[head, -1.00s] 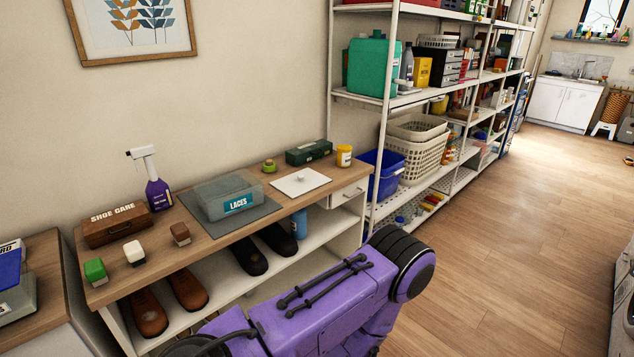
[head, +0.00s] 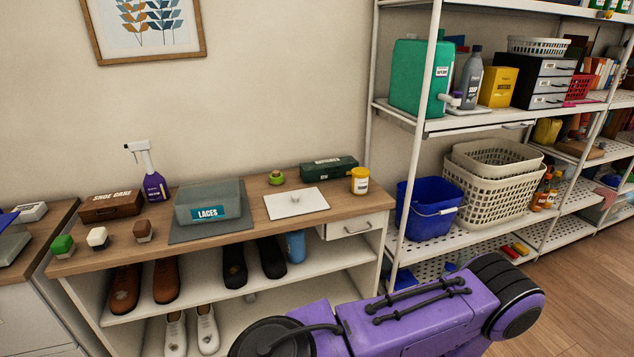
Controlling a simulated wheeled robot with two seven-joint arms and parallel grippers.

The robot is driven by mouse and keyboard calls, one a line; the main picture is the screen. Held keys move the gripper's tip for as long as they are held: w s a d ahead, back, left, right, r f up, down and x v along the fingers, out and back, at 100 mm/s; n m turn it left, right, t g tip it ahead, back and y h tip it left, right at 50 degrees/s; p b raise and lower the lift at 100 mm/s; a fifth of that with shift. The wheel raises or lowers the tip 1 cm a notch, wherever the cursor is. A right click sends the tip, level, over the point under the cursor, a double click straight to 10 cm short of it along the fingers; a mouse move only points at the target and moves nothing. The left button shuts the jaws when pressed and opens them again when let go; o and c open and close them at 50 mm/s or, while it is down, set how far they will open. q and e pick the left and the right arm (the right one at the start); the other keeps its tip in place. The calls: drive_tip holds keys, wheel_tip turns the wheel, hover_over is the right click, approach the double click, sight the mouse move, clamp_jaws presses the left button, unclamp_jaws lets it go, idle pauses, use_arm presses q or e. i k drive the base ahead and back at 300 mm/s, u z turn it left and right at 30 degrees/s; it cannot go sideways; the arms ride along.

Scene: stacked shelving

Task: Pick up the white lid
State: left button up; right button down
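The white lid (head: 295,203) is a flat, thin rectangle with a small knob in its middle. It lies flat on the wooden top of the shoe bench (head: 250,222), right of the grey LACES box (head: 209,202). Neither of my grippers shows in the head view. A purple part of my own body fills the bottom of the view, in front of the bench.
A dark green box (head: 329,169) and a yellow jar (head: 360,181) stand close behind and right of the lid. A green round item (head: 276,178) sits behind it. The metal shelving (head: 430,130) stands right of the bench, with a blue bucket (head: 430,209) low down.

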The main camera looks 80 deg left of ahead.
sight(291, 203)
drive_tip(key=u, duration=0.45)
drive_tip(key=i, duration=1.1)
drive_tip(key=u, duration=0.75)
